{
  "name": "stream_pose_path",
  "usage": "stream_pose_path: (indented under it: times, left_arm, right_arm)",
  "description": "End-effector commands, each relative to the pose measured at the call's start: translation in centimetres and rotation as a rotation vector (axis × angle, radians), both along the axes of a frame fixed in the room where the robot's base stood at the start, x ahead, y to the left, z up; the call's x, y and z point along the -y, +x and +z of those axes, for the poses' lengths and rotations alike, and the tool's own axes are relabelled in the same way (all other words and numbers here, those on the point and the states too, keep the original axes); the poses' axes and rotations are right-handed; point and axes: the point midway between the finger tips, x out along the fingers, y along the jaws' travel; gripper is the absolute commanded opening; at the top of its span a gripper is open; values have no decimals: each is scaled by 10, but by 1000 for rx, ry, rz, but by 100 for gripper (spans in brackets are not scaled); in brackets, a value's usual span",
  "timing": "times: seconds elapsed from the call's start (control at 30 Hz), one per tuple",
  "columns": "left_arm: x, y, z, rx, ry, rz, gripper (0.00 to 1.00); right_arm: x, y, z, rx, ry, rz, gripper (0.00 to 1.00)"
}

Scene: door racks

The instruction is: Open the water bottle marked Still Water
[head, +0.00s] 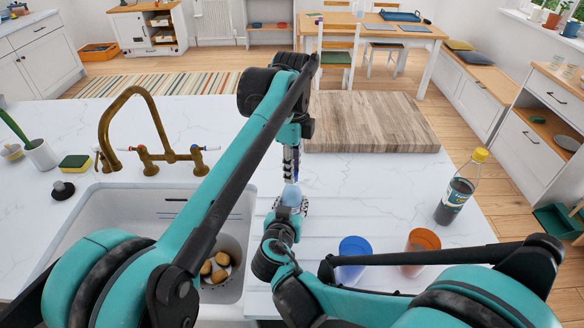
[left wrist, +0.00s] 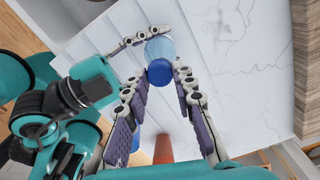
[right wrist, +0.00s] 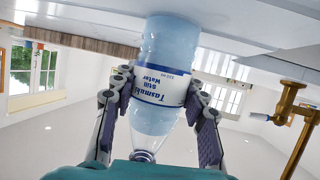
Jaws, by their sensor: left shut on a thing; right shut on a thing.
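The clear water bottle (right wrist: 160,60) stands over the counter beside the sink. Its label reads Still Water in the right wrist view, which shows the bottle upside down. My right gripper (right wrist: 162,92) is shut around its labelled body. In the head view, the left gripper (head: 291,170) points down just above the bottle (head: 292,195). The exact gap is hard to judge.
A blue cup (head: 354,250) and an orange cup (head: 424,241) stand near the front edge. A dark bottle with a yellow cap (head: 460,188) stands at right. A wooden board (head: 368,122) lies behind. The sink (head: 115,215) and brass tap (head: 150,165) are at left.

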Motion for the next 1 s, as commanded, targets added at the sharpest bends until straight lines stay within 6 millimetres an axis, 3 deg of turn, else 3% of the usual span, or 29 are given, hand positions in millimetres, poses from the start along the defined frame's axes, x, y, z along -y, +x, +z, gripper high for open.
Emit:
stream_pose_path:
  times: [1.0]
  left_arm:
    - [-1,0,2,-17,9,2561,0]
  right_arm:
    - [0,0,0,-1,1,0,0]
